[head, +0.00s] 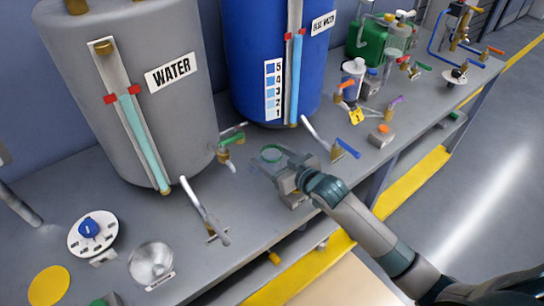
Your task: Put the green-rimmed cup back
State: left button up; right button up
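The green-rimmed cup (271,153) is on the grey bench, in front of the blue tank. Its green ring shows at the top; its lower body is partly hidden by my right gripper. My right gripper (274,173) comes in from the lower right and is right at the cup, low over the bench. Its fingers are small and blend with the cup, so I cannot tell whether they are open or closed on it. My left gripper is not in view.
A grey WATER tank (135,95) and a blue tank (252,65) stand behind. A green-handled tap (228,143) is left of the cup, a blue-handled valve (346,148) to the right. A dial (92,233), metal bowl (151,262) and yellow disc (49,285) are at lower left.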

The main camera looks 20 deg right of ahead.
aim_at(278, 161)
jog(key=shift+s+d+r, duration=0.15)
jog(key=shift+s+r, duration=0.05)
jog(key=shift+s, duration=0.25)
jog(key=b+v, duration=0.1)
jog(key=v, duration=0.4)
jog(key=shift+s, duration=0.1)
jog(key=v, duration=0.5)
jog(key=shift+r, duration=0.1)
jog(key=shift+s+d+r+b, duration=0.2)
jog(key=shift+s+b, duration=0.1)
jog(key=shift+s, duration=0.05)
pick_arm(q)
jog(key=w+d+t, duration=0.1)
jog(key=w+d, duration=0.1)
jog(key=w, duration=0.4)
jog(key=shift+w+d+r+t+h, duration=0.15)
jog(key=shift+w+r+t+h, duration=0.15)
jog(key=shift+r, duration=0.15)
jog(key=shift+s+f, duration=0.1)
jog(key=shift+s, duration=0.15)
